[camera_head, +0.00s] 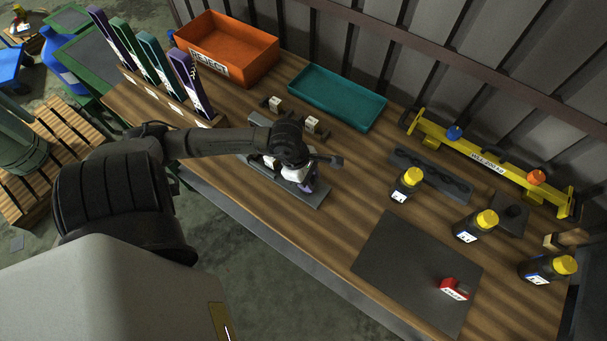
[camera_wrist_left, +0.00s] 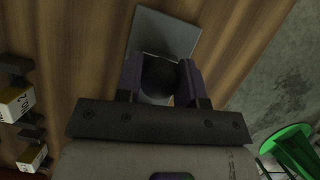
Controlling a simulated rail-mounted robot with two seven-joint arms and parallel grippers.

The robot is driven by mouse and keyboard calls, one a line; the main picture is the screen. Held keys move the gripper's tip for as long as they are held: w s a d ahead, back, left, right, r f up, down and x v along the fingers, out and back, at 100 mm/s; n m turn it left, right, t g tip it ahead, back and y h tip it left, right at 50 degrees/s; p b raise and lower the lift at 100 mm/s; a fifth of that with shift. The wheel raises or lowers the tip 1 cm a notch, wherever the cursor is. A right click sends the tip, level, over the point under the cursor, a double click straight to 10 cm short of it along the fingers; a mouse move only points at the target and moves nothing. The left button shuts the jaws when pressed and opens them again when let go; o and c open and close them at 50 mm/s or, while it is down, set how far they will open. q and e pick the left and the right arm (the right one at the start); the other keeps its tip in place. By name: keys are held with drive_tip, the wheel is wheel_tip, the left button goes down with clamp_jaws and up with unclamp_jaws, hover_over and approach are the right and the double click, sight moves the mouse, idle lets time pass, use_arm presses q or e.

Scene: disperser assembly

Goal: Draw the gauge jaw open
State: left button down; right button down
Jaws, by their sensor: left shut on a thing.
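The gauge is a long grey plate (camera_head: 316,198) lying on the wooden table, partly covered by my left arm. In the left wrist view, one end of its plate (camera_wrist_left: 165,32) shows beyond the fingertips. My left gripper (camera_head: 304,187) is low over the plate. In the left wrist view my left gripper (camera_wrist_left: 161,80) is shut on a dark rounded knob (camera_wrist_left: 159,73), which sits between its two purple-dark fingers. The knob appears to belong to the gauge jaw. How far the jaw stands open is hidden by the hand. My right gripper is not in view.
Small labelled blocks on dark stands (camera_head: 275,104) are behind the gauge. A teal tray (camera_head: 337,97) and orange reject bin (camera_head: 227,50) stand farther back. Yellow-capped bottles (camera_head: 407,184), a dark mat (camera_head: 415,270) and a red item (camera_head: 454,289) lie right.

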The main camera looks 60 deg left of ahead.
use_arm(q)
drive_tip(key=shift+d, duration=0.1)
drive_tip(key=c, duration=1.1)
unclamp_jaws()
drive_tip(key=o, duration=0.3)
drive_tip(key=shift+w+d, duration=0.15)
drive_tip(key=shift+o, duration=0.3)
drive_tip(key=p+v, duration=0.2)
drive_tip(key=v, duration=1.2)
drive_tip(key=shift+f, duration=0.1)
